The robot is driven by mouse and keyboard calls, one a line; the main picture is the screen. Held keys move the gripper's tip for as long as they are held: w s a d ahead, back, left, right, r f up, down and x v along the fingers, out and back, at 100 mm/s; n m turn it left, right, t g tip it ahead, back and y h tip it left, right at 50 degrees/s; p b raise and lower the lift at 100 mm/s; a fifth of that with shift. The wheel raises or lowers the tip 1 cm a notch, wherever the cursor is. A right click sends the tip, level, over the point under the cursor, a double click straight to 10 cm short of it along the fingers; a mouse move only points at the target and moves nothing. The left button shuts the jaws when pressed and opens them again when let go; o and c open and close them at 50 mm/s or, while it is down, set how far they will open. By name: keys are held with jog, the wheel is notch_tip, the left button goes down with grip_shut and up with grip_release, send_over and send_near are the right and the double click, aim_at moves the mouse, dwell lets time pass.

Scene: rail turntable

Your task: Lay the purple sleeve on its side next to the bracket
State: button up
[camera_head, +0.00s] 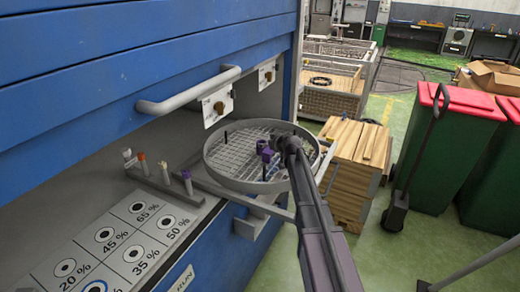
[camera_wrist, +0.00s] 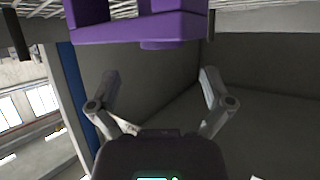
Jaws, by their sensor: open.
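A purple shape (camera_head: 263,148) stands on the round mesh turntable (camera_head: 212,165); sleeve and bracket cannot be told apart there. In the wrist view a purple part (camera_wrist: 140,27) with a flat flange fills the top, with a small rounded purple piece (camera_wrist: 157,44) under it. I cannot tell which is the sleeve. My gripper (camera_head: 283,150) is over the right side of the turntable, close to the purple shape. In the wrist view its two fingers (camera_wrist: 160,75) are spread apart with nothing between them; the purple part lies beyond their tips.
A blue cabinet (camera_head: 110,60) with a grey handle (camera_head: 190,92) overhangs the left side. Several small pegs (camera_head: 164,170) stand on a rail left of the turntable. Thin dark posts (camera_head: 225,138) rise from the mesh. Stacked wood (camera_head: 350,165) and green bins (camera_head: 445,145) stand to the right.

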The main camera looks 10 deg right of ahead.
jog(key=shift+b+x, duration=1.1)
jog(key=shift+x, duration=1.45)
jog(key=shift+a, duration=0.1)
jog(key=shift+s, duration=0.1)
jog(key=c, duration=1.3)
jog(key=shift+r+p, duration=0.25)
jog(key=shift+p, duration=0.05)
notch_tip(320, 180, up, 10)
jog(key=p, duration=0.9)
jog(key=shift+f, duration=0.25)
jog(key=shift+p, duration=0.3)
notch_tip(320, 180, up, 18)
jog(key=p, duration=1.8)
send_over(260, 141)
jog(key=s, duration=0.2)
jog(key=shift+s+d+f, duration=0.15)
jog(key=shift+d+f, duration=0.1)
